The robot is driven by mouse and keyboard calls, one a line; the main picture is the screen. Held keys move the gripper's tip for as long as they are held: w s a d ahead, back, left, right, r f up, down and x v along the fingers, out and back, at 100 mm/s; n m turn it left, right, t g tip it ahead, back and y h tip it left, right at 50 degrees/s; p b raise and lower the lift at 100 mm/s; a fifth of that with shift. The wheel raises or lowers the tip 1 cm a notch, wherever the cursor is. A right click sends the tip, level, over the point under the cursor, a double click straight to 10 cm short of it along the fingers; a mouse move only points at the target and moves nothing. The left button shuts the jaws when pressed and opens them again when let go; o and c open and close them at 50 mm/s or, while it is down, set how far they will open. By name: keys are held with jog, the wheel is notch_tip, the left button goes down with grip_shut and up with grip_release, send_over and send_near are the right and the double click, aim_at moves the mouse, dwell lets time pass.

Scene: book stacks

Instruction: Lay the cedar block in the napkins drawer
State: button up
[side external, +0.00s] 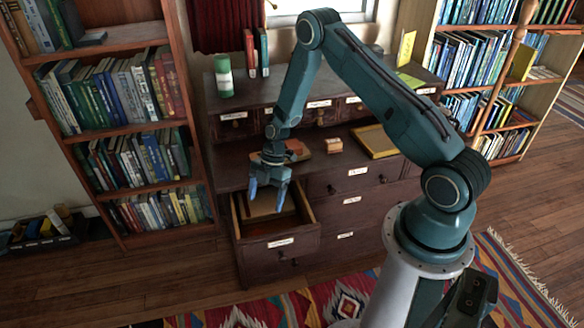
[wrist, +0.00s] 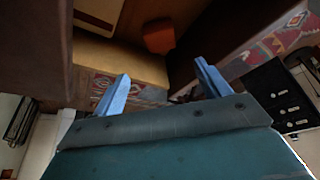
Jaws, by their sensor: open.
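My gripper (side external: 266,203) is open and points down over the pulled-out drawer (side external: 305,232) at the left of the dark dresser. Its two blue fingers stand apart with nothing between them; they also show in the wrist view (wrist: 162,72). A reddish-brown block (wrist: 158,36) shows beyond the fingertips in the wrist view, apart from them, and looks like the cedar block. It seems to be inside the drawer, though its exact resting place is hard to tell. The drawer's front label (side external: 281,242) is too small to read.
A small light-wood block (side external: 333,144) and a yellow-edged tray (side external: 378,140) lie on the dresser's work surface. A green-and-white canister (side external: 223,76) and several upright books stand on top. Bookcases (side external: 120,135) flank the dresser. A patterned rug (side external: 345,303) covers the floor in front.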

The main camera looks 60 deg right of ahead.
jog(key=s+a+r+m+t+h, duration=0.15)
jog(key=r+m, duration=0.25)
jog(key=r, duration=1)
jog(key=s+a+r+m+t+h, duration=0.1)
jog(key=s+a+r+m, duration=0.15)
jog(key=r, duration=1.15)
jog(key=s+a+r+m+t+h, duration=0.1)
jog(key=s+r+m, duration=0.4)
jog(key=s, duration=0.5)
jog(key=s+a+r+m+t+h, duration=0.1)
jog(key=s+r+m+t, duration=0.1)
jog(key=s+r+m, duration=0.4)
jog(key=s+r, duration=0.1)
jog(key=s, duration=0.4)
jog(key=shift+a, duration=0.3)
